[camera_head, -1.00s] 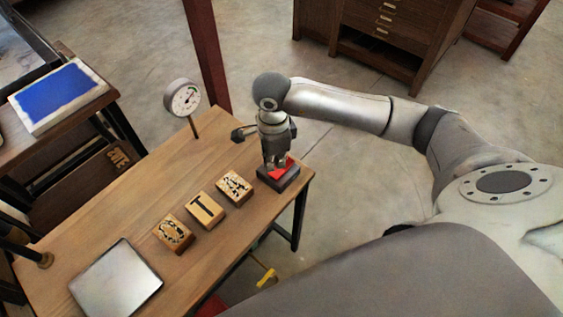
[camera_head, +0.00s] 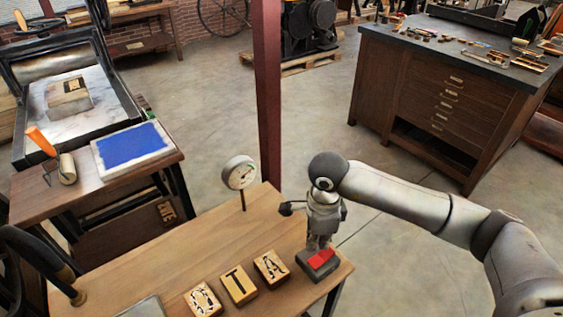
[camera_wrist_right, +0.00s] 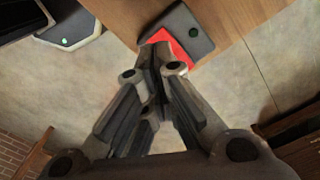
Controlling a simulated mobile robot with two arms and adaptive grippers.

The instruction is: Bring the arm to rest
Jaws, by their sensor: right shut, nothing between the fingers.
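My right gripper (camera_head: 318,246) points down at the near right corner of the wooden table, right by a dark block with a red top (camera_head: 321,259). Its fingers are shut with nothing between them. In the right wrist view the closed fingertips (camera_wrist_right: 156,52) overlap the edge of the red top (camera_wrist_right: 172,42). I cannot tell whether they touch it. My right arm reaches in from the right, bent at the elbow. My left gripper is not in view.
Several letter blocks (camera_head: 239,285) stand in a row on the table (camera_head: 150,255), left of the red-topped block. A dial gauge (camera_head: 239,172) stands at the back edge, near a red post (camera_head: 267,90). A drawer cabinet (camera_head: 445,100) stands behind; open floor lies between.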

